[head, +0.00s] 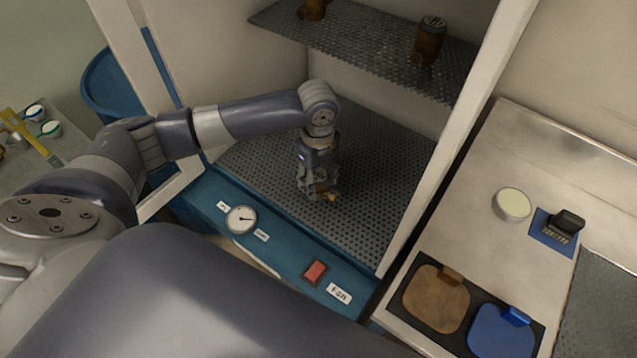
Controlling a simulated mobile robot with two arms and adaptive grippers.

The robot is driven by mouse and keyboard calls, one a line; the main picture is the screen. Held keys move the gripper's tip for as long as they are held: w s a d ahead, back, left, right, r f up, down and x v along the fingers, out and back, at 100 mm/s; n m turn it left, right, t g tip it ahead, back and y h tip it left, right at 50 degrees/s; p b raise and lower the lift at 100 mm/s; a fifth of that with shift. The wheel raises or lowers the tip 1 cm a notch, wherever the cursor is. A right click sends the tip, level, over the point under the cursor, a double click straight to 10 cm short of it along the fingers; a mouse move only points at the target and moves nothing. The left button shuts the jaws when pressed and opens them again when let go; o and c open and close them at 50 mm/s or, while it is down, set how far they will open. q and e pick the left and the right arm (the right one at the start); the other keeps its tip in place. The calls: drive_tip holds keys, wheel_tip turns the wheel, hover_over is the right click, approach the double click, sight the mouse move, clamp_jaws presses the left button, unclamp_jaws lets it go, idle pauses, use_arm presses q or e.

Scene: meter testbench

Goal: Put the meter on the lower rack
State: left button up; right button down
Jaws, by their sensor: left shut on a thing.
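My left arm reaches into the open cabinet, and my left gripper (321,192) points down over the lower rack (375,165), a dark perforated shelf. The gripper is shut on the meter (331,196). Only a small brown and brass-coloured part of the meter shows between and beside the fingers; the rest is hidden by the gripper. It is low, close to the rack surface; I cannot tell whether it touches. My right gripper is not in view.
The upper rack (375,50) overhangs behind, with brown fittings (430,40) on it. A blue front panel (200,197) carries a dial gauge (241,219) and a red switch (315,272). White cabinet posts flank the opening. The lower rack is clear around the gripper.

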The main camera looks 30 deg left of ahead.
sight(318, 187)
use_arm(q)
drive_tip(key=shift+f, duration=1.75)
drive_tip(key=o, duration=1.4)
drive_tip(key=shift+f, duration=0.15)
drive_tip(key=shift+r, duration=0.3)
wheel_tip(318, 187, up, 12)
drive_tip(key=shift+f+b, duration=0.15)
drive_tip(key=shift+b, duration=0.7)
